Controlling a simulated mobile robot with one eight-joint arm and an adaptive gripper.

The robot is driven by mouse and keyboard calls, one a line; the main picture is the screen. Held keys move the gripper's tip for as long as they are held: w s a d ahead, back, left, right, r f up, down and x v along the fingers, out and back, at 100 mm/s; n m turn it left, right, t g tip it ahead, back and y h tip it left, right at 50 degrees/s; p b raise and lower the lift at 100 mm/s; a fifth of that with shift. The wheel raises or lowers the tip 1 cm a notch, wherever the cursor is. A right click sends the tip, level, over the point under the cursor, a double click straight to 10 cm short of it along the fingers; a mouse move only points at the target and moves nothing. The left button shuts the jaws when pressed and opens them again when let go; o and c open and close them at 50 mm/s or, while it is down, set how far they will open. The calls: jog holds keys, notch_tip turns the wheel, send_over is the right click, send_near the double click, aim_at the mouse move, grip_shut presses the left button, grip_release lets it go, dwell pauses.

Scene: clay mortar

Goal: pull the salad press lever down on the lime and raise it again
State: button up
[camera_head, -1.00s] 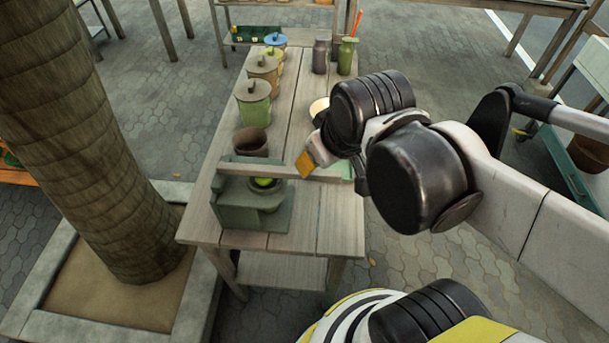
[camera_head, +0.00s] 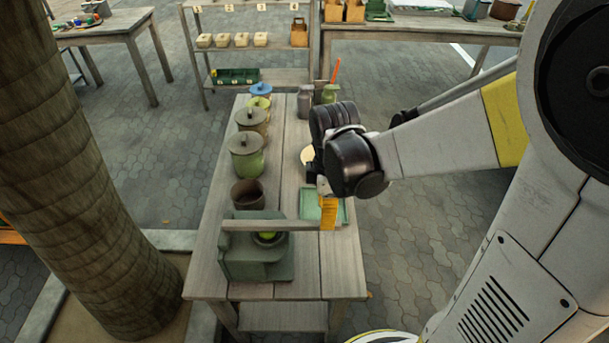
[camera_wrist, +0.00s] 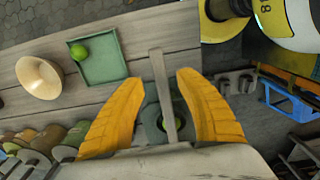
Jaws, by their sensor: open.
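The dark green salad press (camera_head: 240,262) stands at the near end of the wooden table. Its lever (camera_head: 275,226) is a pale bar, roughly level above the press, pointing right. A lime (camera_head: 267,236) shows beneath the lever, partly hidden by it; a bit also shows in the wrist view (camera_wrist: 178,146). My gripper (camera_head: 328,222) is at the lever's right end. In the wrist view, the two orange fingers (camera_wrist: 160,110) are open, one on each side of the lever (camera_wrist: 161,85), with visible gaps between fingers and bar.
A green tray (camera_wrist: 100,75) holds another lime (camera_wrist: 79,51), beside a cream bowl (camera_wrist: 40,78). A brown pot (camera_head: 248,193) and lidded canisters (camera_head: 246,155) line the table's left side behind the press. A tree trunk (camera_head: 75,170) stands left of the table.

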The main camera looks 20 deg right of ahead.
notch_tip(320, 180, down, 5)
jog(key=shift+r+b, duration=0.2)
jog(key=shift+b, duration=0.55)
grip_shut()
